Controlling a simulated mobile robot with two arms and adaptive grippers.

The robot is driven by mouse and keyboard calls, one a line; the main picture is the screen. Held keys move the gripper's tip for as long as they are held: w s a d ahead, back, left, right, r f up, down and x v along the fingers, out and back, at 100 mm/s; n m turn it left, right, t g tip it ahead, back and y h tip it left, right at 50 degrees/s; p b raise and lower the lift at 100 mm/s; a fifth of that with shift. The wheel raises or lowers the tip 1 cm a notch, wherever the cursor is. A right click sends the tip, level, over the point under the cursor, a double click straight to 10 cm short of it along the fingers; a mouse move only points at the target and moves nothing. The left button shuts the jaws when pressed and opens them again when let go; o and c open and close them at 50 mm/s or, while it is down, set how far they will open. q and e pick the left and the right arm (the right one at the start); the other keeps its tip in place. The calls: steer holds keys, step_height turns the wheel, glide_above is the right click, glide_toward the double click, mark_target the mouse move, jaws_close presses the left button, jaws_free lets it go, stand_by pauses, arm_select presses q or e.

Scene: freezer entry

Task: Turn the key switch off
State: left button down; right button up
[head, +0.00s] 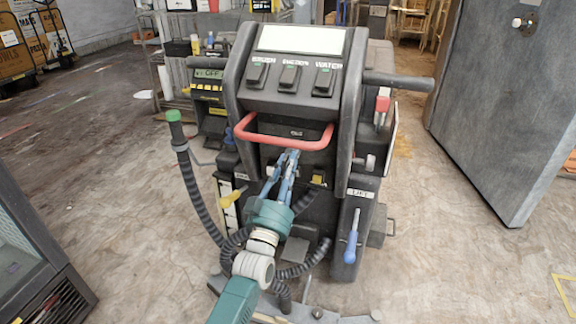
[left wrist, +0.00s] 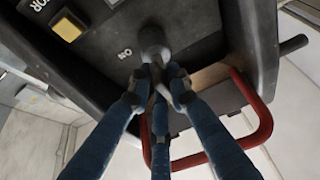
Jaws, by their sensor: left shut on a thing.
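The dark, rounded key switch (left wrist: 153,42) is on the machine's black panel, beside a white "ON" label (left wrist: 124,53) in the left wrist view. My left gripper (left wrist: 158,76) is shut on the key switch, its blue fingers closed at the lower part of it. In the head view my left gripper (head: 292,157) reaches the front of the floor-cleaning machine (head: 235,90), just under the red handle (head: 284,147). There the fingers hide the key switch. My right gripper is not in view.
The red handle (left wrist: 262,125) passes close to my fingers in the left wrist view. A yellow button (left wrist: 67,29) is on the same panel. A yellow lever (head: 232,198) and a blue-handled lever (head: 352,238) flank my arm. A grey door (head: 505,110) stands at right.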

arm_select(q)
steer(key=c, duration=1.7)
jaws_free()
steer(key=shift+a+r, duration=0.1)
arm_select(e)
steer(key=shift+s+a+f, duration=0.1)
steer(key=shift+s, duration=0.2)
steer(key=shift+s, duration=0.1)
arm_select(q)
steer(key=v, duration=1.2)
